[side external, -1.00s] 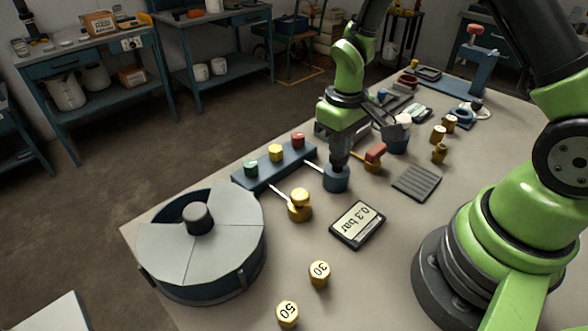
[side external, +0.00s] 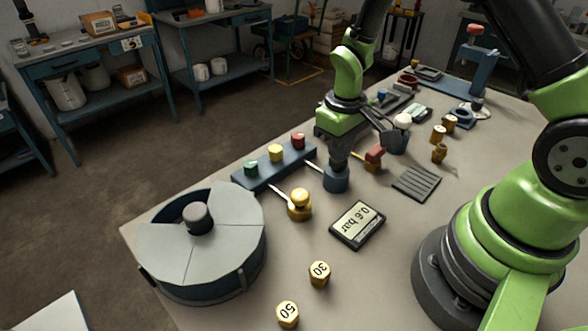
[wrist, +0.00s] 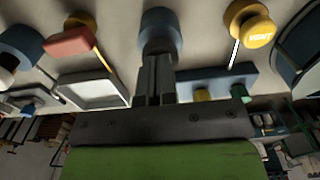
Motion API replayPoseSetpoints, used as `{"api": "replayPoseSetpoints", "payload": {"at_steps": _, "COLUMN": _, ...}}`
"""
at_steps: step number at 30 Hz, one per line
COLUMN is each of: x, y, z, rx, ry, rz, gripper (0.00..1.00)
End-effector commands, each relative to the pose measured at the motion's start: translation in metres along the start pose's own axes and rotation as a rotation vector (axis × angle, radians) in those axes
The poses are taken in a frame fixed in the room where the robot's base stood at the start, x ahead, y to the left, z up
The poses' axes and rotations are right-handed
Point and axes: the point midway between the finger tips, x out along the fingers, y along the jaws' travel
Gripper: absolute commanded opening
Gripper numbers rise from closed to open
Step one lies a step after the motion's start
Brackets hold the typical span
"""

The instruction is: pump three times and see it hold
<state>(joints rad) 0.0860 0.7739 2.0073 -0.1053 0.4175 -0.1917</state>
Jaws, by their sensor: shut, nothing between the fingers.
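The blue round pump (side external: 335,181) stands on the table in the middle of the side external view. It also shows at the top of the wrist view (wrist: 161,20). My gripper (side external: 338,163) points down onto its top with the fingers closed together and nothing between them. In the wrist view the fingertips (wrist: 158,58) meet the pump's top, which they partly hide. A gauge display (side external: 357,224) lies flat on the table and reads 0.6 bar. A yellow knob (side external: 299,199) marked VENT in the wrist view (wrist: 258,31) stands left of the pump.
A blue bar (side external: 275,167) with green, yellow and red caps lies behind the pump. A red-handled valve (side external: 374,153) is close on the right. A grey drum (side external: 200,245) fills the left corner. Yellow pieces marked 30 (side external: 319,273) and 50 (side external: 287,313) stand in front.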

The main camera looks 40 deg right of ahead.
Motion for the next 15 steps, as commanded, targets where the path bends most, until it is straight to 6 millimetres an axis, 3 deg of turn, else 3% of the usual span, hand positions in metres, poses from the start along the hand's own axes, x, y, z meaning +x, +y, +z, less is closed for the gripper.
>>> {"api": "replayPoseSetpoints", "payload": {"at_steps": 15, "x": -0.045, "y": 0.000, "z": -0.001, "rx": -0.001, "ry": 0.004, "rz": 0.001, "gripper": 0.00}}
